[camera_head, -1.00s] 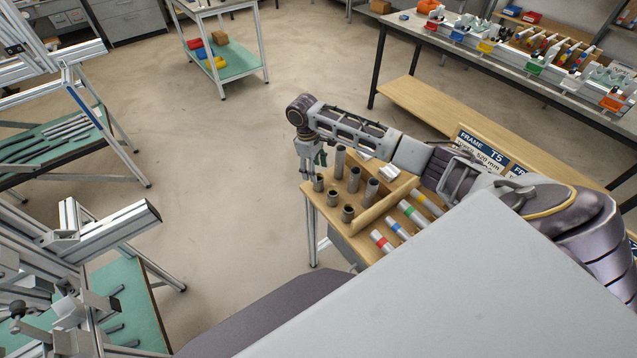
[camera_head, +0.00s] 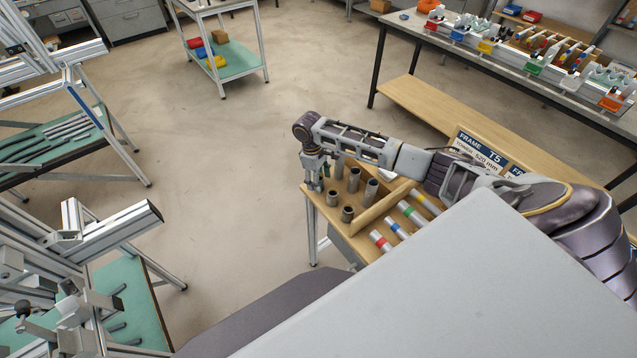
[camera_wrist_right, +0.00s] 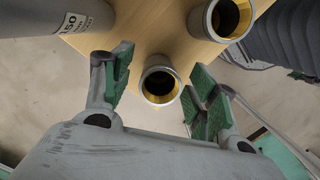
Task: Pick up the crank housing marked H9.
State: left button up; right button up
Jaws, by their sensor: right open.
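Several upright grey tubular pieces stand on a wooden-topped table (camera_head: 328,212), among them a short one (camera_head: 347,214) and taller ones (camera_head: 371,190). I can read no H9 mark on any piece, so I cannot tell which is the crank housing. My right gripper (camera_head: 316,182) points down over the table's left corner and hides a piece there. In the right wrist view the open jaws (camera_wrist_right: 161,88) have a short brass-lined tube (camera_wrist_right: 160,84) showing between them; I see no contact. My left gripper is not in view.
A second brass-lined tube (camera_wrist_right: 226,18) stands close by, and a grey one marked 150 (camera_wrist_right: 75,17) is at upper left. A wooden rail (camera_head: 385,207) separates the tubes from colour-banded rods (camera_head: 397,229). Open floor lies left of the table.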

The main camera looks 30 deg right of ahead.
jog(key=shift+c, duration=0.4)
jog(key=c, duration=1.1)
jog(key=shift+r, duration=0.1)
notch_tip(320, 180, up, 10)
jog(key=shift+b, duration=0.4)
